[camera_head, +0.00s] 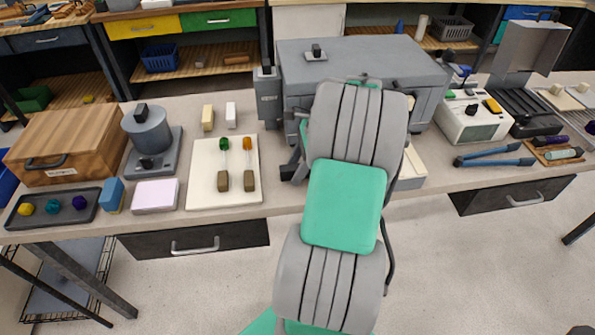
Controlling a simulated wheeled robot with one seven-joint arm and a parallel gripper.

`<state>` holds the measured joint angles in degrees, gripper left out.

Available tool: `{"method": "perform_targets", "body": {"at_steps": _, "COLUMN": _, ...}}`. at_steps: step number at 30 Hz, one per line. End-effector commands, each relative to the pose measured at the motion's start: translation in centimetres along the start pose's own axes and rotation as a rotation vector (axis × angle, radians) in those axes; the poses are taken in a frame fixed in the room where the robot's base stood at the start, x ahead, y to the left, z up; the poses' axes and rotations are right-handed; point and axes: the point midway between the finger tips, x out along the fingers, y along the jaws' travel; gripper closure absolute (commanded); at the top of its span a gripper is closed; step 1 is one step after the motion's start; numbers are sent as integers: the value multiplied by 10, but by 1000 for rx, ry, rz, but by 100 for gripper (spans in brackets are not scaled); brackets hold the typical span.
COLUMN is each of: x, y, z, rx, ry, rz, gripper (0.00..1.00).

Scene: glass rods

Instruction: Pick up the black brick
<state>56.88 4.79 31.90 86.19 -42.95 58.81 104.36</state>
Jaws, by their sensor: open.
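I cannot pick out the black brick with certainty; my arm hides part of the worktop in the middle. My gripper (293,166) shows only in part, as dark pieces at the left edge of my arm, in front of the large grey machine. It is open, and I see nothing held in it. A tan brick (208,118) and a white brick (231,115) stand on the worktop to the left of it.
A white board (200,195) with two brown-ended tools lies left of my gripper. The grey machine (360,60) blocks the back. A wooden box (65,150) stands far left. Blue-handled pliers (495,157) lie right. The worktop (285,208) has a bare front strip.

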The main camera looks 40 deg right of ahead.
Motion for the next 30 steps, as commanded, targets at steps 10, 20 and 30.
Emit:
{"method": "perform_targets", "body": {"at_steps": 10, "x": 2, "y": 0, "z": -1, "rx": 1, "ry": 0, "rz": 1, "gripper": 47}}
{"method": "perform_targets", "body": {"at_steps": 20, "x": 4, "y": 0, "z": -2, "rx": 0, "ry": 0, "rz": 0, "gripper": 63}}
{"method": "perform_targets", "body": {"at_steps": 30, "x": 4, "y": 0, "z": -2, "rx": 1, "ry": 0, "rz": 0, "gripper": 91}}
